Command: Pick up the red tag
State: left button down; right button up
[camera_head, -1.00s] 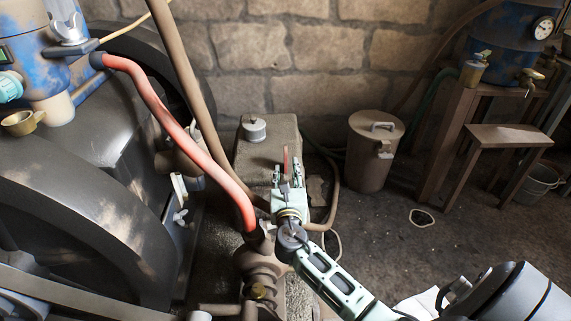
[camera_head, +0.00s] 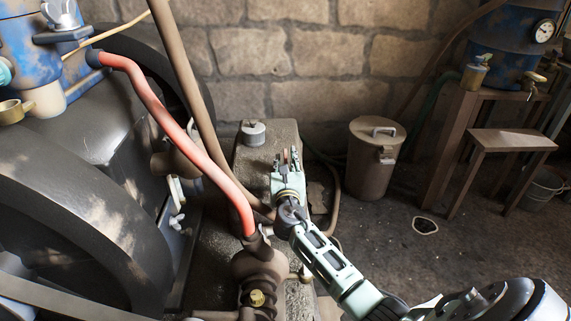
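The red tag (camera_head: 286,156) is a thin, narrow red strip over the top of the stone block (camera_head: 262,145). Only a small part of it shows, between the fingers of my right gripper. My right gripper (camera_head: 286,158) is pale green and reaches in from the lower right, its fingers pointing away toward the wall. The fingers stand apart, one on each side of the tag. I cannot tell whether either finger touches it. My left gripper is not in view.
A grey capped cylinder (camera_head: 253,133) stands on the block just left of the gripper. A red hose (camera_head: 150,95) and a large dark wheel (camera_head: 70,200) fill the left. A lidded brown bin (camera_head: 371,165) stands right of the block. Open floor lies at the right.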

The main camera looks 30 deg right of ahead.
grip_shut()
jog(key=shift+r, duration=0.1)
